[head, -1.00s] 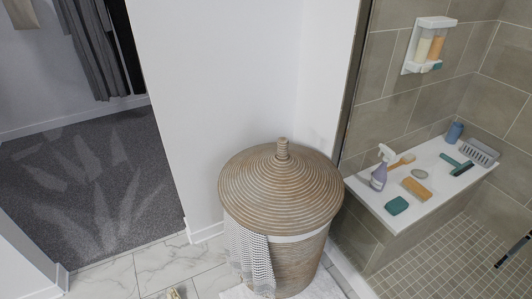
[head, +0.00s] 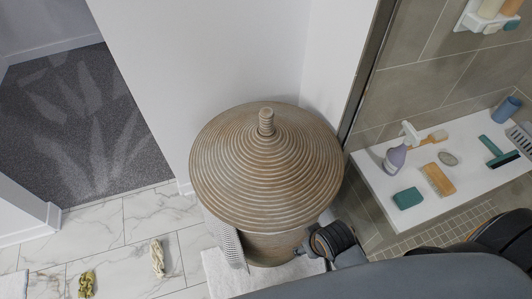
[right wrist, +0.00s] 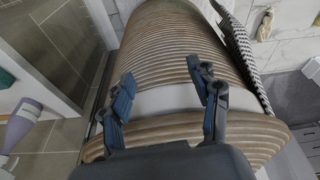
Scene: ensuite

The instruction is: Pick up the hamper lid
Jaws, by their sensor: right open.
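The hamper lid (head: 240,175) is a round, ribbed tan wicker cone with a small knob (head: 266,122) on top. It sits on the wicker hamper (head: 275,248), with a towel (head: 228,245) hanging at its left side. In the right wrist view, the lid's ribbed edge (right wrist: 252,137) runs across the lower part, beside a white band and the hamper body (right wrist: 175,45). My right gripper (right wrist: 160,72) is open and empty, its fingers apart at the lid's edge and the white band. I cannot tell whether they touch. My left gripper is not in view.
White walls stand behind the hamper. Small items (head: 158,258) lie on the marble floor at the left.

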